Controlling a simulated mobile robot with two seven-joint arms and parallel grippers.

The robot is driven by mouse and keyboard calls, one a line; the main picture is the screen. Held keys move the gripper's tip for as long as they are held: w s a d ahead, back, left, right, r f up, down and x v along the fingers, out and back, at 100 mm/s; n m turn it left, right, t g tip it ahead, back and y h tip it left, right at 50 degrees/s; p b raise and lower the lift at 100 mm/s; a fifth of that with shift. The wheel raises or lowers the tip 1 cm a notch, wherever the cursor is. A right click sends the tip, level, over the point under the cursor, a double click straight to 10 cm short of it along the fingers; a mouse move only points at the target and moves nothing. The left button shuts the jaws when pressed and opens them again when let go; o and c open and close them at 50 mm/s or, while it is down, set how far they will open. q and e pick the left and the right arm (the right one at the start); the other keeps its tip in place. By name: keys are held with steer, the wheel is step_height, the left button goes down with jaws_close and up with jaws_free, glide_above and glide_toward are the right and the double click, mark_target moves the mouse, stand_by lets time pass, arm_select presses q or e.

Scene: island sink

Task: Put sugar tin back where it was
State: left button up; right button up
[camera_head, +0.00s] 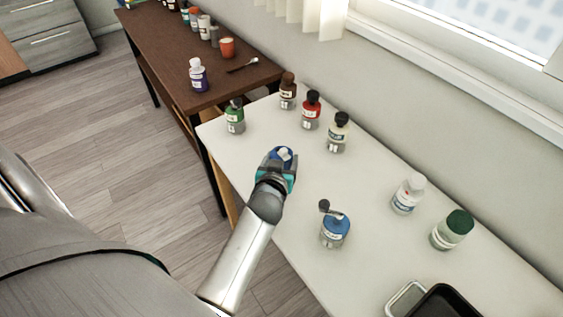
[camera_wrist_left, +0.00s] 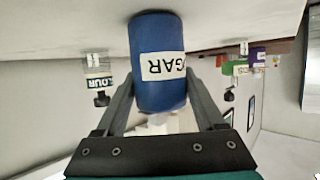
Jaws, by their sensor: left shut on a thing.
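The sugar tin is a blue tin with a white label; in the left wrist view the tin (camera_wrist_left: 158,92) appears upside down, with "GAR" readable, between the two fingers. My left gripper (camera_wrist_left: 165,108) is shut on it. In the head view my left gripper (camera_head: 277,170) is over the white table, and only a bit of the tin (camera_head: 283,154) shows past the fingers. I cannot tell whether the tin's base touches the tabletop. My right gripper is in neither view.
On the white table (camera_head: 300,190) stand a green jar (camera_head: 235,118), brown (camera_head: 288,92), red (camera_head: 311,112) and cream (camera_head: 338,134) bottles, a blue jar (camera_head: 335,232), a white bottle (camera_head: 408,196), a green-capped jar (camera_head: 452,231) and a black tray (camera_head: 445,302). A brown table (camera_head: 160,45) adjoins.

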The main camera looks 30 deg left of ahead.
arm_select(q)
steer(key=o, duration=1)
steer(key=shift+f, duration=0.2)
steer(key=o, duration=0.5)
steer(key=shift+c, duration=0.2)
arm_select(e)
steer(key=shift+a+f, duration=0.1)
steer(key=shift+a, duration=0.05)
arm_select(q)
steer(key=shift+r, duration=0.2)
